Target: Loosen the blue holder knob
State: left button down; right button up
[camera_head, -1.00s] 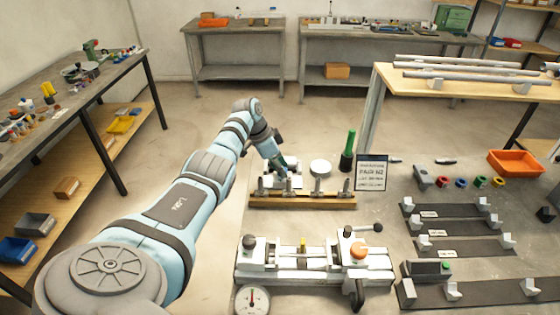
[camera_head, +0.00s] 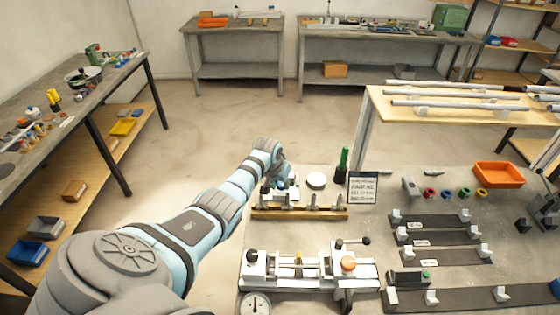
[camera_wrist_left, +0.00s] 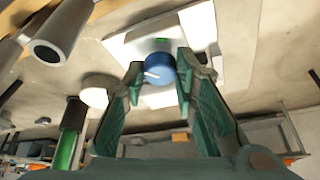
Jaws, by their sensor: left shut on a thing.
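The blue holder knob (camera_wrist_left: 158,76), round with a small white mark, is between my left gripper's green fingers (camera_wrist_left: 160,70) in the left wrist view. The fingers are shut on its sides. Behind it is the white holder (camera_wrist_left: 125,35) with a small green patch. In the head view my left gripper (camera_head: 284,181) reaches down at the back left of the bench, by the wooden rack (camera_head: 300,212); the wrist hides most of the knob there. My right gripper is in neither view.
A white round disc (camera_head: 316,180), a green-handled tool (camera_head: 342,160) and a sign (camera_head: 362,187) stand right of my gripper. A white clamping jig (camera_head: 310,268) and a dial gauge (camera_head: 255,304) are in front. An orange bin (camera_head: 498,174) is far right.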

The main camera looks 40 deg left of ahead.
pick_arm(q)
jog(key=n, duration=0.2)
jog(key=n+y, duration=0.1)
jog(key=n, duration=0.1)
jog(key=shift+w+d+n+g+y, duration=0.15)
jog(key=shift+n+g+y, duration=0.15)
jog(key=shift+n+g+y+b, duration=0.4)
jog(key=shift+n+g, duration=0.1)
jog(key=shift+n, duration=1)
jog(key=c, duration=1.6)
grip_release()
jog(key=v, duration=1.2)
jog(key=shift+w, duration=0.15)
